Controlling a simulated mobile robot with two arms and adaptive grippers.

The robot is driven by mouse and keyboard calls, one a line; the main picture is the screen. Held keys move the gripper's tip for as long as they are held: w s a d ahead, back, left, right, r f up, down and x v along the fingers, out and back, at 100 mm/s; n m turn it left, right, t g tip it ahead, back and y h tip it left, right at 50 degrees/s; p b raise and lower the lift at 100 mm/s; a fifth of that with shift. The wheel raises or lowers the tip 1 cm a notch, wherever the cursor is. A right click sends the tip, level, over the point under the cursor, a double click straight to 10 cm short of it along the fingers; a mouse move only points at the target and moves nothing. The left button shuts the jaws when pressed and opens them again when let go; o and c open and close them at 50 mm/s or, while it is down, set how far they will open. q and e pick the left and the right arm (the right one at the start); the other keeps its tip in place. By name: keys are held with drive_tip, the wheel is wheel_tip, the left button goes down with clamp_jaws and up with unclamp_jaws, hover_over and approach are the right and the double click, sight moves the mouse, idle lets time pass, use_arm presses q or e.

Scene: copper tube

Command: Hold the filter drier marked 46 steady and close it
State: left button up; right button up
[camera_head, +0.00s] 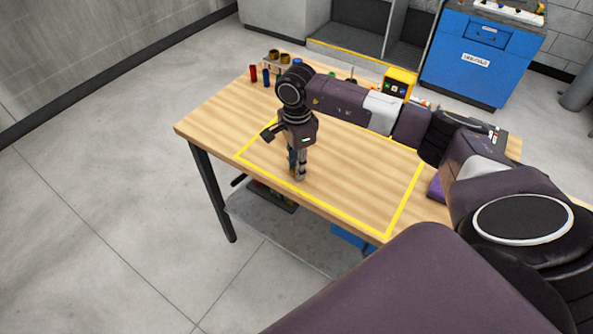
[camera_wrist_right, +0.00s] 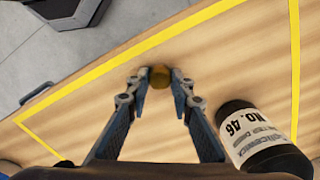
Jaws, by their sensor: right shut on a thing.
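My right gripper (camera_wrist_right: 159,84) is shut on a small brass-coloured cap (camera_wrist_right: 160,77), held between its fingertips over the wooden bench. The filter drier (camera_wrist_right: 255,135), a black cylinder with a white label reading No. 46, is at the lower right of the wrist view. It is beside the right finger, and its lower end is cut off by the frame. In the head view the right gripper (camera_head: 298,176) points down near the front-left part of the taped area. The drier cannot be made out there. My left gripper is not in view.
Yellow tape (camera_head: 388,235) outlines a rectangle on the workbench (camera_head: 215,122), largely clear inside. Red and blue cylinders (camera_head: 259,75) stand at the back left, a yellow device (camera_head: 398,83) at the back. A blue cabinet (camera_head: 470,62) stands behind. My right arm spans the bench's right side.

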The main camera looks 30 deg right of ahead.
drive_tip(key=shift+r, duration=0.55)
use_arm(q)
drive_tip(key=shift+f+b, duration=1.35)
use_arm(e)
wheel_tip(320, 180, up, 19)
drive_tip(key=s+a+f+n, duration=0.4)
drive_tip(key=s+a+n, duration=0.2)
drive_tip(key=n, duration=0.3)
drive_tip(key=s+a+f+n, duration=0.4)
drive_tip(key=s+a+n, duration=0.3)
drive_tip(key=s+n, duration=0.2)
drive_tip(key=shift+a+f+n, duration=0.15)
drive_tip(key=shift+a+n, duration=0.05)
drive_tip(key=shift+n, duration=0.6)
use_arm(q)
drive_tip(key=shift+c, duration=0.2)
